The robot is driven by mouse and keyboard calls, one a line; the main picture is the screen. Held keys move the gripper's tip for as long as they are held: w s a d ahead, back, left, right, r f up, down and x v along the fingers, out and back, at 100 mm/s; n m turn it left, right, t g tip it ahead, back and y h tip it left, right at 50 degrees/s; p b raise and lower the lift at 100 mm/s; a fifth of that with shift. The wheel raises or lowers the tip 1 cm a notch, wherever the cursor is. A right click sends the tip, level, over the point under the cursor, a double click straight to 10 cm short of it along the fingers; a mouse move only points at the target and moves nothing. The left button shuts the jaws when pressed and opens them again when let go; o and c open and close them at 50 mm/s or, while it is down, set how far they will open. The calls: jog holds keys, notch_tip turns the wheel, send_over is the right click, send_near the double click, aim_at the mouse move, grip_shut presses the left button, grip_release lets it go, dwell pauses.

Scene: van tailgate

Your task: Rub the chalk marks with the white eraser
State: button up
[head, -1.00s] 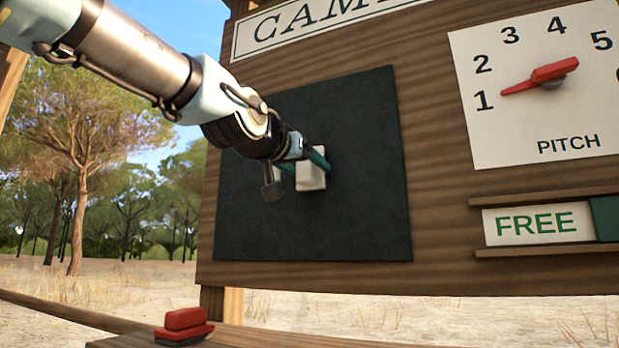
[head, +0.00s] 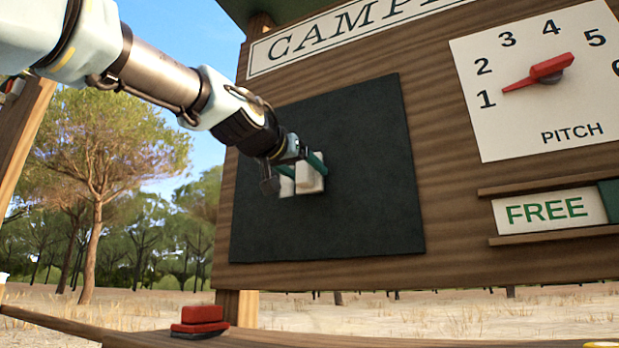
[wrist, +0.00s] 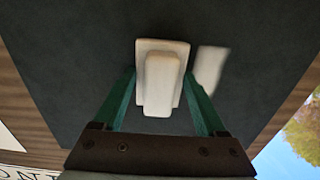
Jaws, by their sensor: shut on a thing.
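The white eraser (head: 311,175) is in my gripper (head: 297,170), in front of the dark chalkboard (head: 370,150), left of its middle. In the wrist view the green fingers (wrist: 161,85) stand on both sides of the eraser (wrist: 161,85), closed on it. A pale chalk mark (wrist: 209,66) shows on the board just right of the eraser in the wrist view. In the head view the pale mark (head: 286,186) shows just left of the eraser, partly hidden by my gripper. Whether the eraser touches the board is hard to tell.
A red block with a black base (head: 200,318) lies on the wooden ledge below. Right of the board are a pitch dial (head: 540,105) with a red pointer and a FREE slider sign (head: 548,209). A lettered sign (head: 350,28) is above.

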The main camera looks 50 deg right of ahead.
jog(key=shift+w+a+f+b, duration=0.15)
jog(key=shift+w+f+b, duration=0.1)
jog(key=shift+w+b, duration=0.45)
jog(key=shift+w+a+r, duration=0.1)
jog(key=shift+w+r, duration=0.05)
jog(key=shift+w, duration=0.3)
jog(key=shift+w+a+b, duration=0.25)
jog(key=shift+w+b, duration=0.35)
jog(key=shift+w, duration=0.15)
jog(key=shift+w+a+b, duration=0.25)
jog(key=shift+w+b, duration=0.35)
jog(key=shift+w, duration=0.15)
jog(key=shift+w+a+b, duration=0.15)
jog(key=shift+w+b, duration=0.1)
jog(key=shift+w, duration=0.6)
jog(key=shift+w+a+b, duration=0.15)
jog(key=shift+w+b, duration=0.1)
jog(key=shift+w, duration=0.55)
jog(key=shift+a, duration=0.1)
jog(key=shift+b+v, duration=1.25)
jog(key=shift+v, duration=1.65)
